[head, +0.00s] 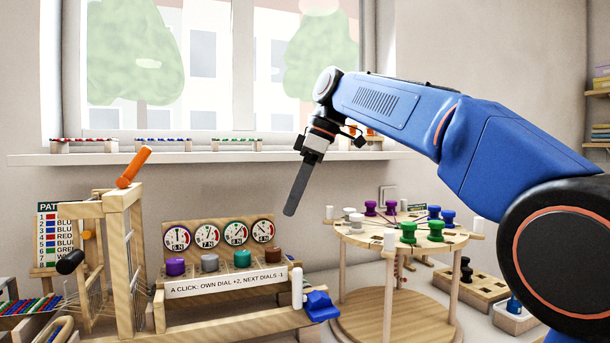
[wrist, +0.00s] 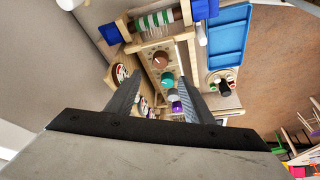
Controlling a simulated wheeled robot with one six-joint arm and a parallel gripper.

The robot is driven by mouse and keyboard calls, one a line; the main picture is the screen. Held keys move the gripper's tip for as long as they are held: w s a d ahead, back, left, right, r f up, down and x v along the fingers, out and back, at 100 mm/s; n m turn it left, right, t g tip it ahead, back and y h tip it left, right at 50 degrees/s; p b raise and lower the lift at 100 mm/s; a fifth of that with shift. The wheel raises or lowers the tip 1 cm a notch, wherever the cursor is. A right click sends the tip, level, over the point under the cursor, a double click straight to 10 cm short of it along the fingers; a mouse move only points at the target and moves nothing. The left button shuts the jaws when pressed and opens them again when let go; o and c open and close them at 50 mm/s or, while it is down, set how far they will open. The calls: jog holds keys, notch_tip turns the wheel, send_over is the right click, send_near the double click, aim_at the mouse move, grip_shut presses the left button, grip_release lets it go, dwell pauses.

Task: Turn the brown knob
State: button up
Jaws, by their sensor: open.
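The brown knob (head: 273,254) is at the right end of a row of knobs on a wooden dial board (head: 192,239). Left of it are a green knob (head: 242,258), a grey knob (head: 209,262) and a purple knob (head: 176,267). A brown-rimmed dial (head: 264,231) stands behind the brown knob. My gripper (head: 290,211) points down above and right of the brown knob in the head view, apart from it. In the wrist view the brown knob (wrist: 160,59) shows between the spread, empty fingers of my gripper (wrist: 161,57).
A wooden frame with an orange handle (head: 133,167) stands left of the board. A round wooden stand (head: 362,234) with coloured spools is at the right. A printed label (head: 226,281) runs along the board's front. A blue piece (head: 320,306) sits at its right end.

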jog(key=v, duration=0.6)
jog(key=shift+s+d, duration=0.1)
